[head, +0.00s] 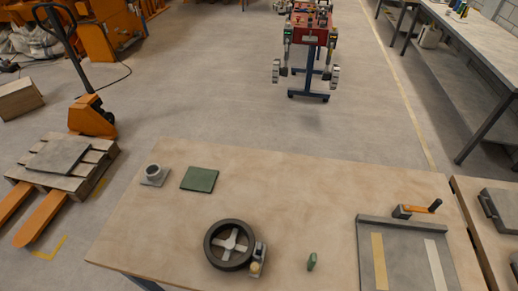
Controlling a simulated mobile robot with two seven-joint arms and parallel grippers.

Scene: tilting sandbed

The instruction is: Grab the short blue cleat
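I cannot make out a short blue cleat in the head view. Neither of my grippers is in view.
An orange-handled tool (417,209) lies behind the tray. The table's middle is clear.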

